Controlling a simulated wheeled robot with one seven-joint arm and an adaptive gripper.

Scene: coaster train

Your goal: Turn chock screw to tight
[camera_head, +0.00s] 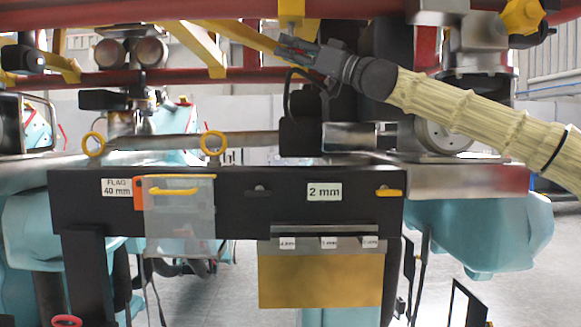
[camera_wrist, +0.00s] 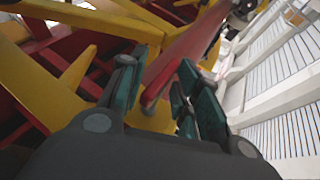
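My gripper (camera_head: 289,47) is at the upper middle of the head view, pointing left, close to a yellow beam and the red rail. In the wrist view its two dark teal fingers (camera_wrist: 157,82) stand apart, with a red bar (camera_wrist: 172,65) showing between and beyond them. I see nothing clearly gripped. I cannot tell for sure which part is the chock screw. A yellow knob (camera_head: 522,16) shows at the top right of the head view, apart from my gripper. Yellow rings (camera_head: 213,143) stand above the black bench.
A black bench (camera_head: 240,208) crosses the front, with a "2 mm" label (camera_head: 324,191), a clear pouch (camera_head: 180,221) and a tan panel (camera_head: 320,281). Red rails (camera_head: 130,14) and yellow beams (camera_head: 200,50) crowd the space around my gripper. Teal car bodies (camera_head: 480,232) stand behind.

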